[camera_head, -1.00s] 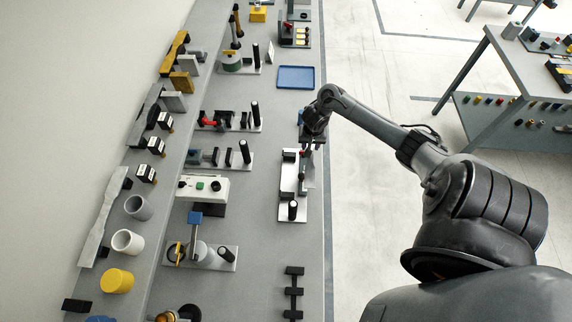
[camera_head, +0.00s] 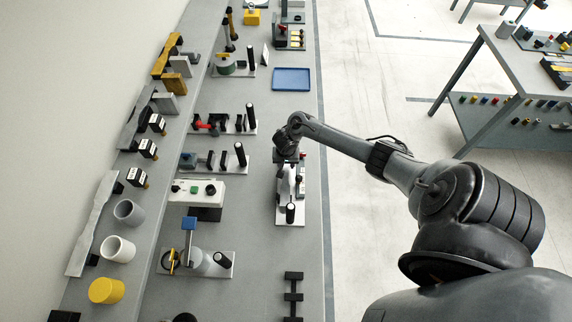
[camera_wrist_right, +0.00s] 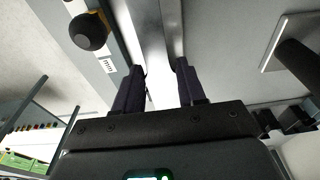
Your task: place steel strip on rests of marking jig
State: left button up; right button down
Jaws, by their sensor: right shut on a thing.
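My right gripper (camera_head: 290,158) is over the far part of the marking jig, a pale plate (camera_head: 284,217) with dark blocks and an upright black post near the table's right edge. In the right wrist view its two dark fingers (camera_wrist_right: 156,88) are shut on a steel strip (camera_wrist_right: 158,40), which runs away from between them. Beside the strip are a round black knob (camera_wrist_right: 88,31) and a small scale (camera_wrist_right: 107,64). The gripper and arm hide part of the jig in the head view. I cannot tell whether the strip touches the rests. My left gripper is not in view.
Other fixtures with black posts stand to the left, including one with a red part (camera_head: 208,125) and a white control box (camera_head: 197,190). A blue tray (camera_head: 292,79) lies beyond the arm. A black stand (camera_head: 293,295) is nearer. Bare tabletop (camera_head: 257,280) lies between them.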

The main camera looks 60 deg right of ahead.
aim_at(285, 169)
jog(key=shift+w, duration=0.1)
jog(key=c, duration=0.6)
grip_release()
jog(key=shift+f, duration=0.1)
jog(key=shift+c, duration=0.2)
notch_tip(285, 169, up, 11)
jog(key=a+p, duration=0.1)
jog(key=p, duration=0.4)
jog(key=s+a+n+t, duration=0.3)
jog(key=a+n, duration=0.6)
jog(key=a, duration=0.9)
jog(key=s+a+r+n+y, duration=0.1)
jog(key=s+a+r+n, duration=0.4)
jog(key=s+a+r, duration=0.3)
jog(key=s+r, duration=0.4)
jog(key=shift+a+n+y, duration=0.3)
jog(key=shift+a, duration=0.05)
